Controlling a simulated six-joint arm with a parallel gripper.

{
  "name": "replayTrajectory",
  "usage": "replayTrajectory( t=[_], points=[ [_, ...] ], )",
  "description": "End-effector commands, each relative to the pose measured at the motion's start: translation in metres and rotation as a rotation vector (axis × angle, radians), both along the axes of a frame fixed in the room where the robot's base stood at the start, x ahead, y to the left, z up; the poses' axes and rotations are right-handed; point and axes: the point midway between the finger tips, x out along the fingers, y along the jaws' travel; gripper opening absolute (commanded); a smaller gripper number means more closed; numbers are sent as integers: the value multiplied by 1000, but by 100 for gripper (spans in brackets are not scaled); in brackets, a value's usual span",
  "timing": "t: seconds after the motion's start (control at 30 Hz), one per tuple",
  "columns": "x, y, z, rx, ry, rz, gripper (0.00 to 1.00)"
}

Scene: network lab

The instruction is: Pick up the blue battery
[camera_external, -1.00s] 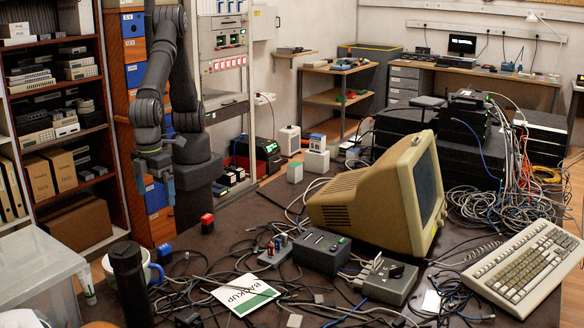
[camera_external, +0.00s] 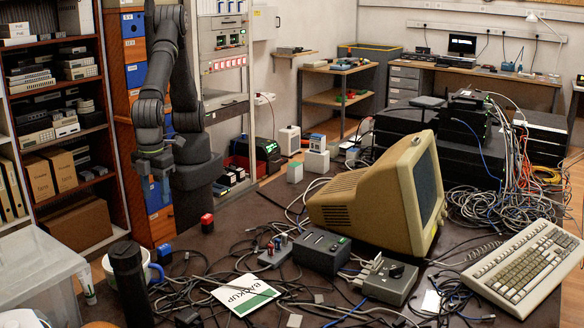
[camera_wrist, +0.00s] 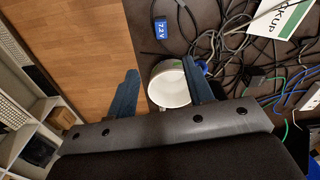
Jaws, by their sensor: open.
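The blue battery (camera_external: 164,253) stands on the dark table beside the white mug, near the table's left edge. In the wrist view it is a small blue block (camera_wrist: 163,28) marked 7.2V, beyond the fingertips. My gripper (camera_external: 160,192) hangs well above the table, higher than the battery and apart from it. In the wrist view its two fingers (camera_wrist: 160,66) are spread wide with nothing held between them.
The white mug (camera_wrist: 168,88) shows between my fingers, below them. A black cylinder (camera_external: 130,285) stands in front of the mug. Cables, a Backup card (camera_external: 244,294) and a red block (camera_external: 207,223) lie nearby. A clear bin (camera_external: 40,275) is at left.

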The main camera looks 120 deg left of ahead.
Motion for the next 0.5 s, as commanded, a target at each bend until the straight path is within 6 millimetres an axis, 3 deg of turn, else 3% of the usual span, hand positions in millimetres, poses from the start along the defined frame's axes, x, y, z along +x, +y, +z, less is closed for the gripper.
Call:
replayTrajectory(
  t=[0.5],
  points=[
    [-2,21,-15,-108,169,1212,47]
  ],
)
